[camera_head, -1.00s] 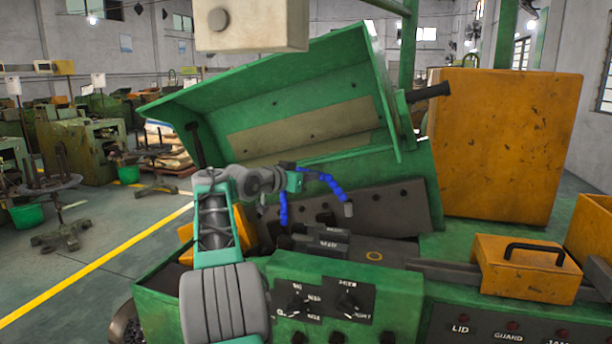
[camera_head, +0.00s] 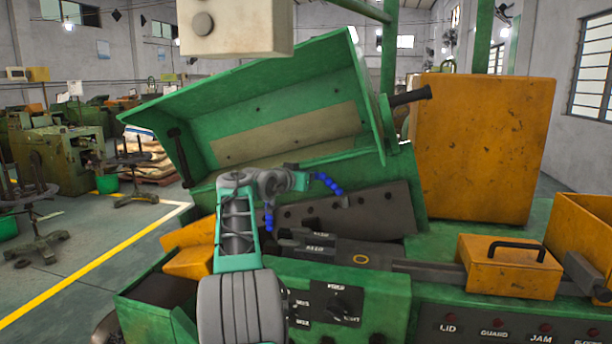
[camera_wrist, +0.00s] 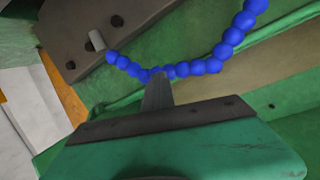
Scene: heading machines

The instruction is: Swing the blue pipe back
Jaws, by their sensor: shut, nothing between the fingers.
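The blue pipe (camera_head: 328,183) is a string of blue beads rising from the green machine, with a grey nozzle at its free end. In the head view its lower part (camera_head: 268,218) shows left of my gripper (camera_head: 291,180), and its upper part shows to the right. The middle is hidden behind my gripper and wrist. In the wrist view the beaded pipe (camera_wrist: 212,66) curves across the top, its nozzle (camera_wrist: 97,40) at upper left. My gripper (camera_wrist: 157,92) is shut and empty, its fingertips right at the beads, seemingly touching them.
The raised green lid (camera_head: 270,110) stands open behind the pipe. A dark plate (camera_head: 345,212) lies behind the nozzle. A yellow box with a black handle (camera_head: 505,270) and a big yellow panel (camera_head: 475,145) are to the right. A beige box (camera_head: 235,28) hangs above.

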